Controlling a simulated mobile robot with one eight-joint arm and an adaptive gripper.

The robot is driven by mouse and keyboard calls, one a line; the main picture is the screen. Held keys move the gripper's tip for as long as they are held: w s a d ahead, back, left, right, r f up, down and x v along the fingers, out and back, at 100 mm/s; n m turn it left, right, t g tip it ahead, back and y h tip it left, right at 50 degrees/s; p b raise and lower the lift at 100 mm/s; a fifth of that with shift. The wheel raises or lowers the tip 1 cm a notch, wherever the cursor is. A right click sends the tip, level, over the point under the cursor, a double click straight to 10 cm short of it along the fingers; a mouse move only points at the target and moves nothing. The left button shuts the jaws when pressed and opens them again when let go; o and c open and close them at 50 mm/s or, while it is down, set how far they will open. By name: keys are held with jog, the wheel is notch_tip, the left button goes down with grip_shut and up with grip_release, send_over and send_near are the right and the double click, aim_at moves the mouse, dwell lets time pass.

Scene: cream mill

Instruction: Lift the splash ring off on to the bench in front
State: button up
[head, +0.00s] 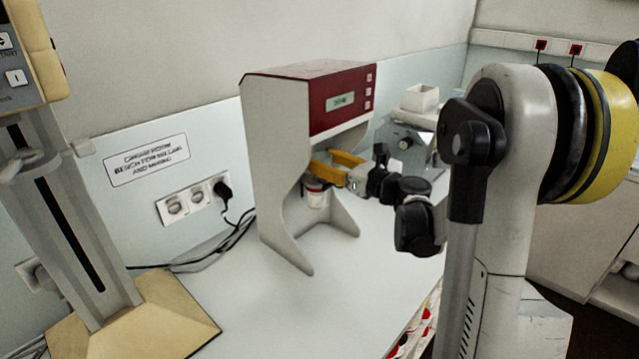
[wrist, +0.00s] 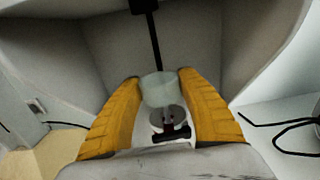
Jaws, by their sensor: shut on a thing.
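The splash ring (wrist: 160,88) is a pale, translucent short cylinder between the two yellow fingers of my gripper (wrist: 158,82) in the wrist view. My gripper is shut on it. A dark shaft (wrist: 154,38) comes down from the machine head to the ring; whether it passes inside is hard to tell. In the head view, my gripper (head: 337,164) reaches from the right under the red-topped mill (head: 290,130). A small pot with a red band (head: 315,196) is just below the fingers; the ring is not clear there.
The white bench (head: 290,318) is bare in front of the mill. A stand with a tan base (head: 150,325) is at the left. Black cables (head: 237,235) run behind the mill. A grey device with a white hopper (head: 420,98) stands to the right, behind my arm.

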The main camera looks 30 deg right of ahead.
aim_at(331, 164)
jog(key=shift+v, duration=2.5)
jog(key=shift+f, duration=0.1)
